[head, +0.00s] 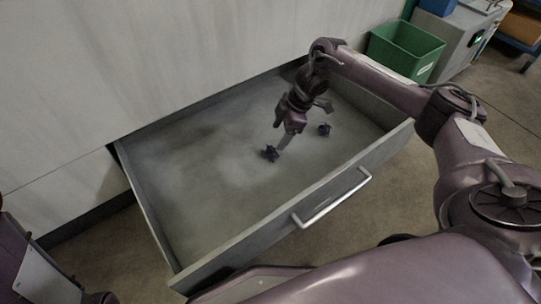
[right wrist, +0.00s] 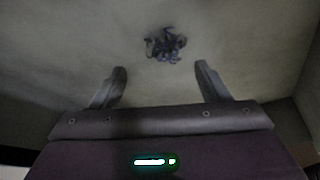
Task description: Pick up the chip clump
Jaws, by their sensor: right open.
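Two small dark blue chip clumps lie apart on the floor of an open drawer (head: 200,165). In the head view, one chip clump (head: 270,153) lies near the tip of my right gripper's lower finger, and the other chip clump (head: 324,129) lies farther right. My right gripper (head: 304,126) is open and points down into the drawer. In the right wrist view, a single chip clump (right wrist: 165,44) shows ahead of the open fingers (right wrist: 160,72), roughly centred between them, with nothing held. I cannot tell which clump this is. My left gripper is not in view.
The drawer's front wall (head: 345,180) carries a metal handle (head: 332,199). Pale cabinet panels (head: 130,60) rise behind the drawer. A green bin (head: 405,50) stands on the floor at the upper right. The drawer floor left of the clumps is clear.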

